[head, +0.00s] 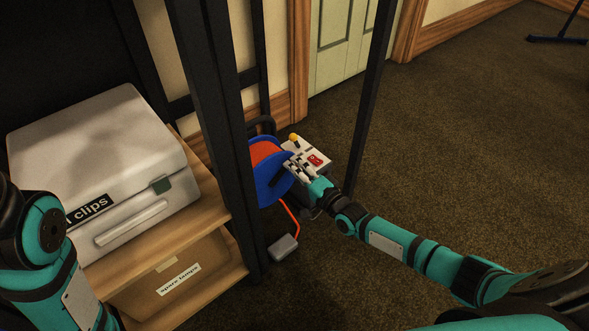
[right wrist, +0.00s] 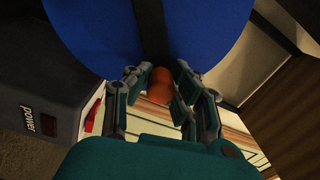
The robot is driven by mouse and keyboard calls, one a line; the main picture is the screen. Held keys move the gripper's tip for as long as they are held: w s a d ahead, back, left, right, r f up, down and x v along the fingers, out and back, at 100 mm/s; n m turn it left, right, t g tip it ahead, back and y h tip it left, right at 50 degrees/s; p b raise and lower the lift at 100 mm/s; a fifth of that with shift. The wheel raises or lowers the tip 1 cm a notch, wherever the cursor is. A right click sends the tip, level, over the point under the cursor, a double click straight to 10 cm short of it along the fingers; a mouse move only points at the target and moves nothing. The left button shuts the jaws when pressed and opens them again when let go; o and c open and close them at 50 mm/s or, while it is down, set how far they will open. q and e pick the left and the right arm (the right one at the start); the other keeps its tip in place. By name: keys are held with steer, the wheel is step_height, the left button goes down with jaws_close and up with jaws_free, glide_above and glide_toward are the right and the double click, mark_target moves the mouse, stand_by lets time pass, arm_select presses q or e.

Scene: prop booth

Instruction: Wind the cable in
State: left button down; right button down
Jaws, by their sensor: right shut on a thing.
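A cable reel with a blue side disc (head: 268,188) stands behind the black post, with orange cable (head: 264,152) wound on it. A length of orange cable (head: 291,212) hangs from it to a grey block (head: 284,247) on the floor. My right gripper (head: 300,163) is at the reel's right side. In the right wrist view, my right gripper (right wrist: 157,92) is shut on an orange crank knob (right wrist: 160,79), in front of the blue disc (right wrist: 205,35) and its black crank arm (right wrist: 151,30). My left arm shows at lower left; its gripper is out of view.
A white box with a red switch (head: 316,160) and yellow knob (head: 294,137) sits beside the reel. A "power" label (right wrist: 40,121) shows in the wrist view. Black posts (head: 215,120) stand close by. A shelf (head: 160,265) holds a white case (head: 105,165).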

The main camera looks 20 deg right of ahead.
steer(key=shift+w+r, duration=0.2)
steer(key=c, duration=1.6)
jaws_free()
steer(key=o, duration=0.5)
steer(key=shift+f, duration=0.1)
steer(key=shift+s+f, duration=0.1)
steer(key=shift+s, duration=0.2)
steer(key=v, duration=1.1)
steer(key=shift+s+d, duration=0.2)
steer(key=shift+s, duration=0.1)
